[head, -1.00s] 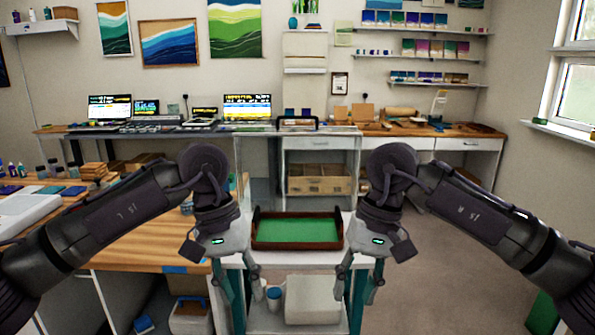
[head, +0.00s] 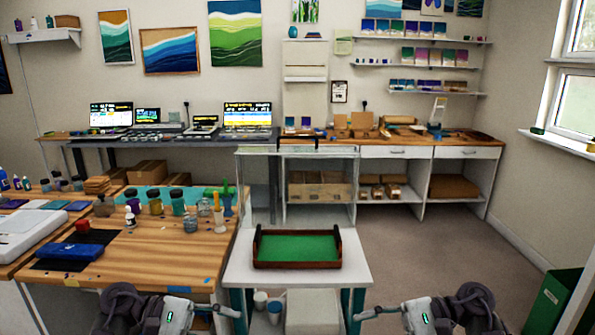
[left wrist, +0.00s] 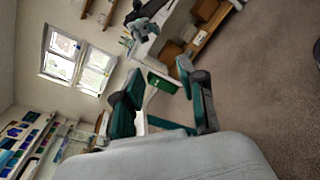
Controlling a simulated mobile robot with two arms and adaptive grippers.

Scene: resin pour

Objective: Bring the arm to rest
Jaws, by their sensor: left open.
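My left gripper (head: 226,312) is low at the bottom left of the head view, pointing inward, with nothing in its jaws. In the left wrist view its two teal fingers (left wrist: 160,76) stand apart. My right gripper (head: 372,312) is low at the bottom right, pointing inward; its finger gap is too small to make out. Both are apart from the dark-rimmed tray with a green floor (head: 297,264), which sits on the white stand (head: 350,272) between and beyond them.
A wooden workbench (head: 150,260) at the left carries several jars, bottles and a blue case (head: 68,251). A green box (head: 553,302) stands at the lower right. A long counter (head: 420,137) lines the back wall. The floor (head: 430,230) at the right is clear.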

